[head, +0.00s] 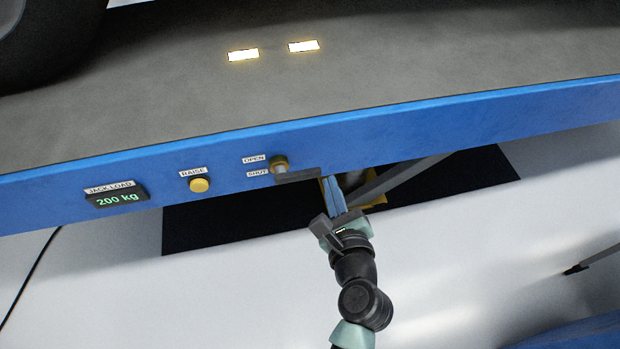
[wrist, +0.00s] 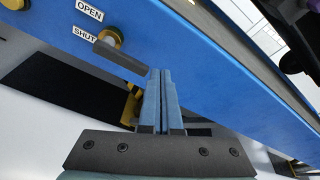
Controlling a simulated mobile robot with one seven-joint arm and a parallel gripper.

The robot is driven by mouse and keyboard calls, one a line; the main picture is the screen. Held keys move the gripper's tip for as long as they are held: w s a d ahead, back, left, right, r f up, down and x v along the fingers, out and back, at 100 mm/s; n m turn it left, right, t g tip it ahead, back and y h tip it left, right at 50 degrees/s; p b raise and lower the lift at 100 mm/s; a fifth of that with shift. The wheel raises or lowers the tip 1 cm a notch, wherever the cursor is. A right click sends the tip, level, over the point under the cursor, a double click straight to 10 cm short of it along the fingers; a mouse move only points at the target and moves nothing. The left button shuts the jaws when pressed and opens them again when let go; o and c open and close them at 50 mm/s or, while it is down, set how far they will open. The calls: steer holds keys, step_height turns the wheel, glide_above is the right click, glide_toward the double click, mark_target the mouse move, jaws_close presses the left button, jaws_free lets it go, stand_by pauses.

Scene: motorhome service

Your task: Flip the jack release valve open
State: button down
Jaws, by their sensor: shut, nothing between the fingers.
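The jack release valve is a brass knob (head: 280,162) with a dark grey lever (head: 297,175) on the blue side panel. The lever sticks out to the right, about level with the SHUT label (head: 257,174) and below the OPEN label (head: 254,159). The wrist view also shows the brass knob (wrist: 109,37) and the lever (wrist: 121,60). My gripper (head: 329,180) is shut and empty, its blue fingers just right of the lever's free end. In the wrist view the fingertips (wrist: 160,72) are close beside that end; I cannot tell if they touch.
A yellow RAISE button (head: 199,185) and a jack load display (head: 118,197) reading 200 kg are left of the valve. Metal struts and a yellow part (head: 376,198) stand behind my gripper, under the panel, over a black mat (head: 225,222).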

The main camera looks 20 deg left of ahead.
mark_target(297, 172)
steer(key=s+f+m+g, duration=0.1)
steer(key=s+f+m, duration=0.3)
steer(key=f, duration=0.4)
steer(key=shift+s+a+f+m+y+b, duration=0.3)
steer(key=shift+s+a+m+b, duration=0.05)
steer(key=shift+a+m, duration=0.05)
steer(key=w+a, duration=0.5)
steer(key=w, duration=0.3)
steer(key=shift+a+r, duration=0.15)
steer(key=shift+r, duration=0.25)
